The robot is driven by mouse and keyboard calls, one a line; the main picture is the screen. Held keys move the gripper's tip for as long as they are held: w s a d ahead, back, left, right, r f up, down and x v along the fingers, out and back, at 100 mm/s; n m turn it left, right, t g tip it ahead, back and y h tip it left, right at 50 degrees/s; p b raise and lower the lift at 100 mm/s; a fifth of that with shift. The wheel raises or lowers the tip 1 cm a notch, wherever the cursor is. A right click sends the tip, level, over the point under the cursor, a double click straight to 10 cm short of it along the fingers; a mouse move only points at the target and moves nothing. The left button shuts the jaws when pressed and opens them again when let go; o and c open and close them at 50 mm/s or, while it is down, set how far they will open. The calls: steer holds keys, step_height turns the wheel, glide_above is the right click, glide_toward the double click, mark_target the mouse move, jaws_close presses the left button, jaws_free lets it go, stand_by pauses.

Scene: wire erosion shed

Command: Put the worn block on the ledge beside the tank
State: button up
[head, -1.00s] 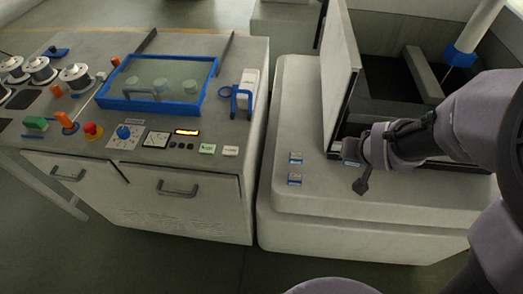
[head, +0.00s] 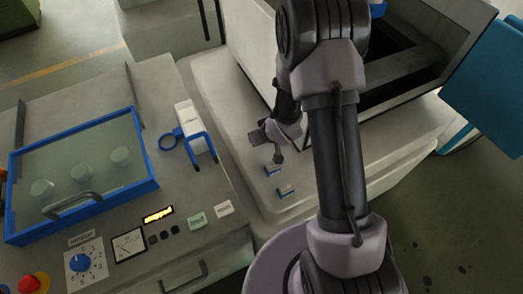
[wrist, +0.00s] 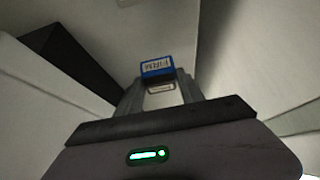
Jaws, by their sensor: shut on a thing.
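My gripper (head: 262,135) is over the pale ledge (head: 225,90) in front of the tank (head: 440,65). In the wrist view the gripper (wrist: 163,88) is shut on a small grey block (wrist: 158,70) with a blue-edged label that seems to read FIRM. No "worn" marking shows on it. Whether the held block touches the ledge cannot be told.
To the left is a console with a blue-framed glass lid (head: 85,170), a blue hook-shaped holder (head: 200,148), a dial (head: 87,263) and a red knob (head: 33,283). A gap separates console and machine. The ledge left of the gripper is bare. A teal panel (head: 490,85) stands right.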

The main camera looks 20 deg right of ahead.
steer(key=shift+f+b, duration=0.85)
steer(key=shift+f, duration=1.6)
steer(key=o, duration=1.4)
